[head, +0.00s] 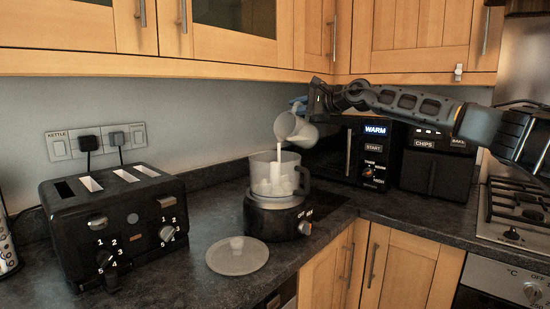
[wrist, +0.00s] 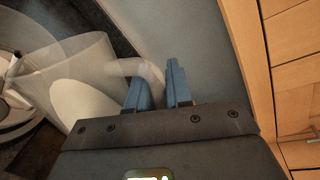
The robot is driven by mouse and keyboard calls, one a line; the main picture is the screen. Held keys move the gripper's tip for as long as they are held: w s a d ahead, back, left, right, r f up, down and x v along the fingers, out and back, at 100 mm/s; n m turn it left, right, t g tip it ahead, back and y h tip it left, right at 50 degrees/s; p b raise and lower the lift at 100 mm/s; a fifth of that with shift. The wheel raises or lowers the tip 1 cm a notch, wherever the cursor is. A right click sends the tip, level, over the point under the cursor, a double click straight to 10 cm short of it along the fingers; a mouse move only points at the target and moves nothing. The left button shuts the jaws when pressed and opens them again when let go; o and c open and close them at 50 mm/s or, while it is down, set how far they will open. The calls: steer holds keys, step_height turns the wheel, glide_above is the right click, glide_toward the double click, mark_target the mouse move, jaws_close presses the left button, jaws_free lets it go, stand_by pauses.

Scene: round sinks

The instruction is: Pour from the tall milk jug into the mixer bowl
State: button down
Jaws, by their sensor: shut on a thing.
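The milk jug (head: 297,130) is pale, tilted steeply and held above the mixer bowl. A white stream runs from its lip down into the clear mixer bowl (head: 298,176), which sits on a black mixer base (head: 272,220) and has white contents. My gripper (head: 299,104) is above and behind the jug. In the wrist view, my gripper's blue fingers (wrist: 158,82) are shut on the jug's handle; the jug (wrist: 88,85) is see-through there, and part of the bowl (wrist: 22,35) shows at the left. The handle between the fingers is partly hidden.
A round lid (head: 237,255) lies on the dark counter in front of the mixer. A black toaster (head: 118,220) stands at the left. A black microwave (head: 335,157) stands close behind and right of the bowl. Wooden cupboards (head: 245,35) hang overhead.

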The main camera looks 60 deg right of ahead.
steer(key=shift+w+a+r+n+h, duration=0.15)
steer(key=shift+a+n+h, duration=0.15)
steer(key=shift+a+n, duration=0.2)
stand_by(1.2)
steer(key=shift+s+d+f+m+y, duration=0.15)
steer(key=shift+d+m+y, duration=0.05)
steer(key=shift+d+m, duration=0.3)
steer(key=shift+s+d+f+m+y, duration=0.1)
steer(key=shift+d+f+m+y, duration=0.1)
steer(key=shift+d+m, duration=0.3)
steer(key=shift+s+d+f+m, duration=0.15)
steer(key=shift+d+f+m, duration=0.2)
steer(key=shift+f+m, duration=0.25)
steer(key=shift+s+d+m+y, duration=0.1)
steer(key=shift+d+m+y, duration=0.25)
steer(key=shift+m, duration=0.35)
steer(key=s+d+f+m+t, duration=0.1)
steer(key=d+f+m, duration=0.2)
steer(key=f, duration=0.4)
steer(key=d+f+m+t, duration=0.1)
steer(key=d+f+m, duration=0.2)
steer(key=f+m, duration=0.2)
steer(key=shift+s+d+f+y, duration=0.2)
steer(key=shift+s+f+y, duration=0.25)
steer(key=shift+f, duration=0.5)
